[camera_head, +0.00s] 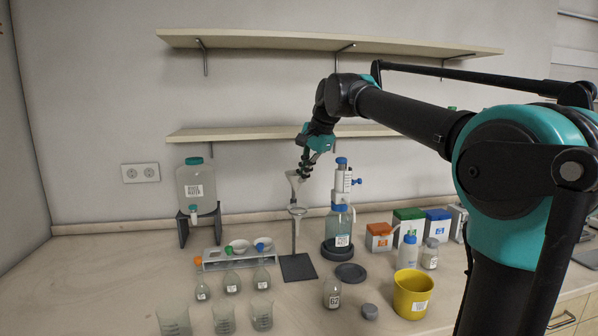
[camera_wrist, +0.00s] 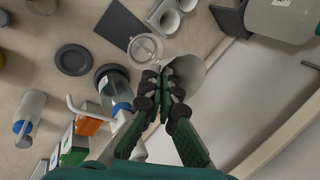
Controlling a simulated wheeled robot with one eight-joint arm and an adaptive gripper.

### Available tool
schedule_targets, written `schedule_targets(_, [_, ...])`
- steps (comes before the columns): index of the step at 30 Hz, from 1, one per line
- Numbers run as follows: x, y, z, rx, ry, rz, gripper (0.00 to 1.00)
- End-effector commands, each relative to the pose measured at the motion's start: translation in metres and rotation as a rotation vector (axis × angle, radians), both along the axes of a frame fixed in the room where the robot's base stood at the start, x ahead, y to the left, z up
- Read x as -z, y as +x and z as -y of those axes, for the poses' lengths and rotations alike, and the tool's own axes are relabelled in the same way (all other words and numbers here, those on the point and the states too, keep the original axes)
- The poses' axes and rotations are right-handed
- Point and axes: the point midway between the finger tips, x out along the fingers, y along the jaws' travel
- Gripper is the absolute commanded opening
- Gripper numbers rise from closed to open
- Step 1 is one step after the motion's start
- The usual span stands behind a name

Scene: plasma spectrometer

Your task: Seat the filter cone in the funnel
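My gripper (camera_head: 304,166) is shut on the rim of a pale filter cone (camera_head: 294,181), which it holds just above the funnel (camera_head: 296,213). In the wrist view, my gripper's fingertips (camera_wrist: 166,92) pinch the cone (camera_wrist: 190,76) at one edge. The funnel (camera_wrist: 145,48) shows as a clear round ring beside the cone there. The funnel sits upright on a stand with a dark square base (camera_head: 298,267). In the head view a small gap seems to part the cone's tip from the funnel's rim; the exact alignment is hard to tell.
A bottle with a dispenser (camera_head: 341,224) stands close on the right. A rack (camera_head: 238,257) with white round pieces and flasks is on the left. Beakers (camera_head: 224,319), a yellow bin (camera_head: 412,296) and coloured boxes (camera_head: 409,222) are around. A shelf (camera_head: 250,133) hangs behind.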

Motion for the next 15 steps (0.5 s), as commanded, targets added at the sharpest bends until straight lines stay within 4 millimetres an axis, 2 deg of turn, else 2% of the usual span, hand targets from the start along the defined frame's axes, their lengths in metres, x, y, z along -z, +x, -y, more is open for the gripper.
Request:
schedule_targets(8, [0.006,-0.006,0.002,0.004,0.0,0.0,0.0])
schedule_targets(15, [0.023,-0.006,0.002,0.004,0.001,-0.001,0.0])
